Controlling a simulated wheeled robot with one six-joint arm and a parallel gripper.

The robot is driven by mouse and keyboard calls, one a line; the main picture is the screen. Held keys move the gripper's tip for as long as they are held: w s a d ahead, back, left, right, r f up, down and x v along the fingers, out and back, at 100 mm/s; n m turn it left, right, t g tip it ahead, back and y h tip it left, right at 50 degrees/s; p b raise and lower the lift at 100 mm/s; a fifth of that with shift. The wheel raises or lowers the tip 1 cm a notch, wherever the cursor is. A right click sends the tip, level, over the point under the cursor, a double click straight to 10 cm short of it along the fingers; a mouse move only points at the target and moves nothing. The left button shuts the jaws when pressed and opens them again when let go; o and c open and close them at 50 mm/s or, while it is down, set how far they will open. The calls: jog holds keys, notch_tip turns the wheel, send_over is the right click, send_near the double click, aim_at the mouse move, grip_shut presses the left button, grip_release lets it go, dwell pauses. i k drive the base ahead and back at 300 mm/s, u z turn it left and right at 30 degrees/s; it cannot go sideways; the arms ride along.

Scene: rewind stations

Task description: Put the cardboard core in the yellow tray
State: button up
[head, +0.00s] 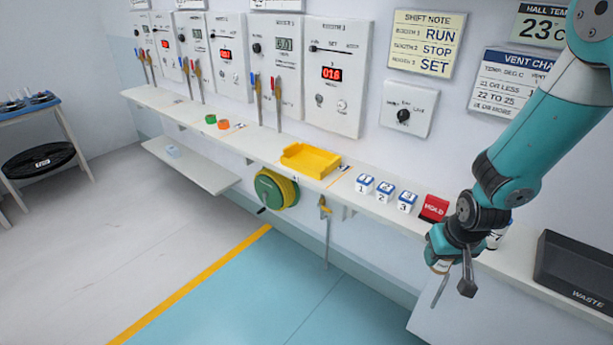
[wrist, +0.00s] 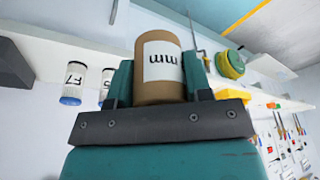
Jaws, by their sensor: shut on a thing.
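The cardboard core (wrist: 160,88) is a brown cylinder with a white label, held between the two fingers of my gripper (wrist: 158,78) in the wrist view. In the head view my gripper (head: 450,266) is at the right, in front of the shelf edge, below and beside the red block. Only a small tan part of the core (head: 439,266) shows there, the rest hidden by the gripper. The yellow tray (head: 296,163) sits on the shelf to the left, well apart from the gripper. Its visible inside looks empty.
On the shelf (head: 240,147) between tray and gripper stand numbered white blocks (head: 382,190) and a red block (head: 433,208). A black waste bin (head: 575,270) is at the right. A green and yellow reel (head: 276,190) hangs below the tray. The floor in front is clear.

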aim_at(320, 167)
jog(key=u, duration=0.3)
jog(key=k, duration=0.4)
jog(key=u, duration=1.1)
jog(key=i, duration=2.15)
jog(key=z, duration=1.45)
jog(key=i, duration=0.6)
jog(key=z, duration=0.65)
